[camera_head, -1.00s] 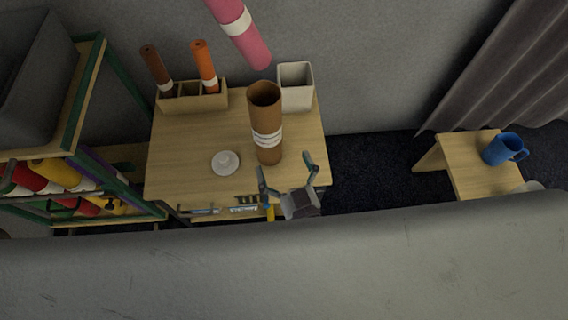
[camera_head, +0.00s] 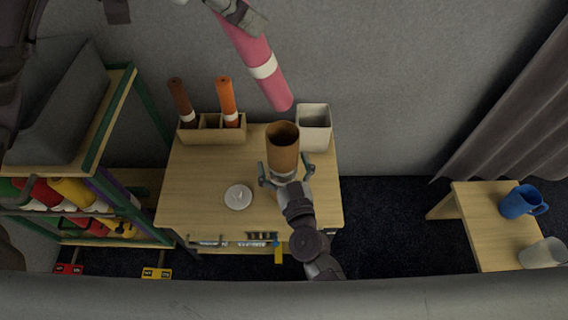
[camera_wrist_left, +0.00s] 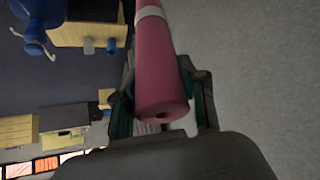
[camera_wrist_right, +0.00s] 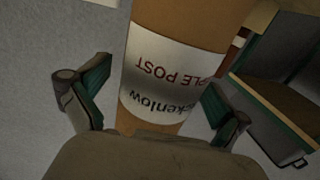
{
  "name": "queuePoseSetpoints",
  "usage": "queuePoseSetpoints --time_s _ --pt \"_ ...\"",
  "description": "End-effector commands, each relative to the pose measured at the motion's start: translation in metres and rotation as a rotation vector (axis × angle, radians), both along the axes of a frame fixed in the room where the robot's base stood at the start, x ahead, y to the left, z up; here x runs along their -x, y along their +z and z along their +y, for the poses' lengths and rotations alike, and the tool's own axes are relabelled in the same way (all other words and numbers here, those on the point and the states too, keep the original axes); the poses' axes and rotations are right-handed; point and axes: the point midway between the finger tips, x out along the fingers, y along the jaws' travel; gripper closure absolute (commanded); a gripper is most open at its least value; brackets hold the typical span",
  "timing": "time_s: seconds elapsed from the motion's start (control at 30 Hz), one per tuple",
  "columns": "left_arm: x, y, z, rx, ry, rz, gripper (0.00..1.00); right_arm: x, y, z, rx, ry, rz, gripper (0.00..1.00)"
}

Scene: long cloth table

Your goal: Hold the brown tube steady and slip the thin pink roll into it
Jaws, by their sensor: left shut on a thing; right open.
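The brown tube (camera_head: 283,147) stands upright on the small wooden table, its open mouth upward. The thin pink roll (camera_head: 268,70) with a white band hangs tilted above and behind the tube, its lower end apart from the tube's mouth. My left gripper (camera_head: 240,12) is shut on the roll's upper part. In the left wrist view the pink roll (camera_wrist_left: 160,75) lies between the fingers. My right gripper (camera_head: 286,180) is open, one finger on each side of the tube's lower part. In the right wrist view the tube's white label (camera_wrist_right: 165,78) shows between the spread fingers, with gaps beside it.
A wooden holder (camera_head: 208,136) with a dark brown and an orange roll stands at the table's back left. A white square bin (camera_head: 314,132) stands close behind the tube. A white round object (camera_head: 238,197) lies left of it. A stool (camera_head: 480,225) with a blue mug is right.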

Motion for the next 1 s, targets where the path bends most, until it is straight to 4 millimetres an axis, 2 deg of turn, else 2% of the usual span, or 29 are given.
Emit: queuePoseSetpoints --time_s 0.07,0.47,0.67,1.0 --pt "0.000 0.000 0.000 0.001 0.000 -0.001 1.00 0.000 0.000 0.000 0.000 0.000 0.000 0.03" --pt "0.000 0.000 0.000 0.001 0.000 -0.001 1.00 0.000 0.000 0.000 0.000 0.000 0.000 0.69" --pt "0.000 -0.006 0.000 0.000 0.001 0.001 1.00 0.000 0.000 0.000 0.000 0.000 0.000 0.69" --pt "0.000 -0.030 0.000 0.000 0.000 0.000 1.00 0.000 0.000 0.000 0.000 0.000 0.000 0.69"
